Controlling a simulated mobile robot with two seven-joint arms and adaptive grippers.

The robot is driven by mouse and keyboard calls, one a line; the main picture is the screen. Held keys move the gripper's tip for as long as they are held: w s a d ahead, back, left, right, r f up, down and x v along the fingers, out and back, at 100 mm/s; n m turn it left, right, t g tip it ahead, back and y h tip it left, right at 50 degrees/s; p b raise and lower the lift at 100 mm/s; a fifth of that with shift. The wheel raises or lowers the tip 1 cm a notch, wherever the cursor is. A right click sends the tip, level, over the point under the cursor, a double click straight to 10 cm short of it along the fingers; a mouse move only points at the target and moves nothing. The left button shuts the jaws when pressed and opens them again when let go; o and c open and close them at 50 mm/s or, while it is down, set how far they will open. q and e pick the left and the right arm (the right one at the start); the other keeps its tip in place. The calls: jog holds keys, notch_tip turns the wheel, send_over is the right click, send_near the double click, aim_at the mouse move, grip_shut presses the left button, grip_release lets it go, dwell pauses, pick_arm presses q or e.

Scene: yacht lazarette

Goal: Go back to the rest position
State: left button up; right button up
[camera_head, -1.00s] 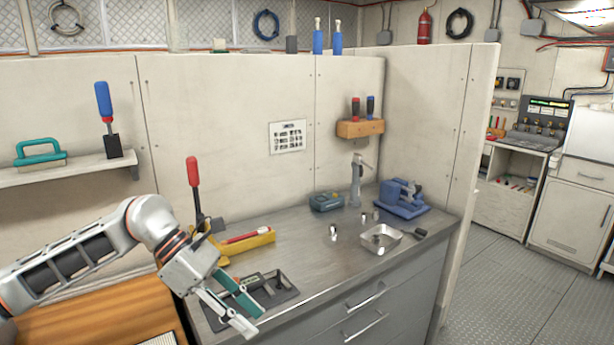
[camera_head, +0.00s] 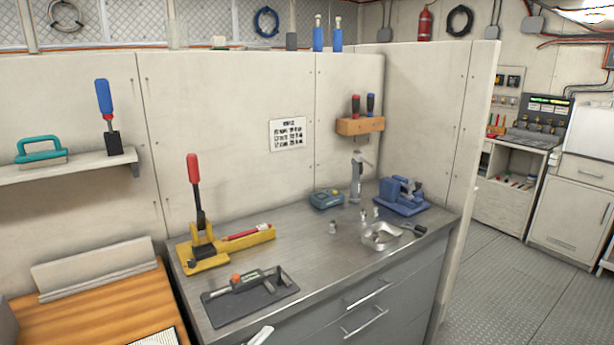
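My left arm no longer crosses the bench. A pale tip (camera_head: 260,336) shows at the bottom edge, in front of the drawers; it looks like a finger of my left gripper, and the rest is out of frame. Whether that gripper is open or shut is hidden. My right gripper is not in view. A dark mat (camera_head: 222,312) with a grey tool with an orange-red end (camera_head: 248,281) on it lies on the steel bench (camera_head: 310,270), clear of the tip.
A yellow fixture (camera_head: 206,263) with an upright red handle stands behind the mat. A metal tray (camera_head: 384,243), small metal parts, a teal box (camera_head: 326,200) and a blue vise (camera_head: 402,196) stand further right. A wooden surface (camera_head: 85,310) lies left. The floor (camera_head: 500,275) at right is clear.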

pick_arm(q)
jog(key=s+a+f+n+g+y, duration=0.2)
jog(key=s+a+f+n+y, duration=0.1)
jog(key=f, duration=0.5)
jog(key=s+a+f+n+g+y, duration=0.1)
jog(key=s+a+f+n+y, duration=0.2)
jog(key=s+a+f+n, duration=0.2)
jog(key=s+a+f+n+g+y, duration=0.2)
jog(key=s+f+n, duration=0.4)
jog(key=f, duration=0.6)
jog(key=s+a+y, duration=0.1)
jog(key=s+a, duration=0.1)
jog(key=shift+s+a+g, duration=0.3)
jog(key=shift+s, duration=0.1)
